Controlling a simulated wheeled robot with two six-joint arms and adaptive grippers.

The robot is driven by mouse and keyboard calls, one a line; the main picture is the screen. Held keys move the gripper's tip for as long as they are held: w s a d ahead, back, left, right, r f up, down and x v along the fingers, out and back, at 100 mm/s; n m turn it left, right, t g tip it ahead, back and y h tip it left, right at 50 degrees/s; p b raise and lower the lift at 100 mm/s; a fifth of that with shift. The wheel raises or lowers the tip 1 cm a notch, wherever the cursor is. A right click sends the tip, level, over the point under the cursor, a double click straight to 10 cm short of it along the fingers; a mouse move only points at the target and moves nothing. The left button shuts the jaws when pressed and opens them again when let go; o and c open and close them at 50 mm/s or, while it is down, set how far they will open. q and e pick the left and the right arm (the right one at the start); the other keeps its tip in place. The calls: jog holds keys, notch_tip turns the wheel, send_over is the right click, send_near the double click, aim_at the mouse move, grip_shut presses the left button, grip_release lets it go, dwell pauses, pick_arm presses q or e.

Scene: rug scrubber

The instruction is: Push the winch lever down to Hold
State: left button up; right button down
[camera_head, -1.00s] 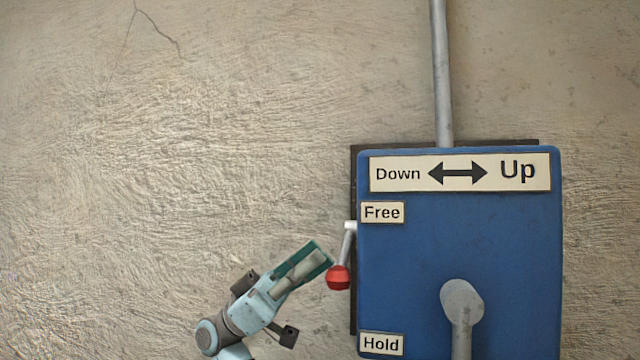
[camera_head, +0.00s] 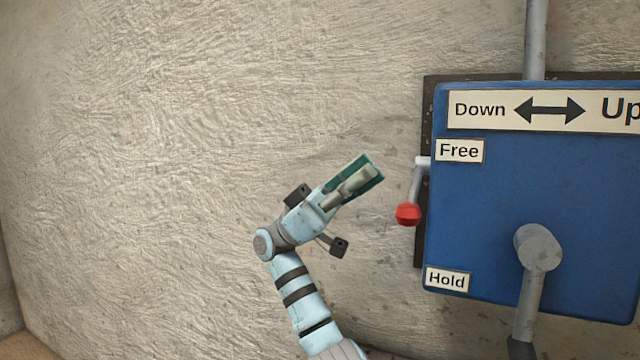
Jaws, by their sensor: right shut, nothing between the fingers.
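The winch lever (camera_head: 416,183) is a short grey arm with a red ball knob (camera_head: 408,214) on the left side of the blue winch box (camera_head: 480,220). It hangs down from a pivot beside the "Free" label (camera_head: 459,151), and its knob sits between that label and the lower "Hold" label (camera_head: 447,280). My right gripper (camera_head: 367,173) is shut and empty. It points up and right, with its tips up and left of the red knob and a visible gap between them. My left gripper is not in view.
A larger grey crank handle (camera_head: 537,255) sticks out from the box front. A "Down/Up" sign (camera_head: 545,110) is at the box's top, with a grey pipe (camera_head: 536,40) above. The bare plaster wall (camera_head: 180,150) left of the box is clear.

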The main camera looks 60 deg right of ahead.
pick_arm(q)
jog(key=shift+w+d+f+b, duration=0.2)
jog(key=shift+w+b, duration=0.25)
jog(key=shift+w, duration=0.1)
pick_arm(e)
jog(key=v, duration=0.9)
jog(key=shift+f, duration=0.15)
jog(key=shift+s+a, duration=0.1)
jog(key=shift+s, duration=0.05)
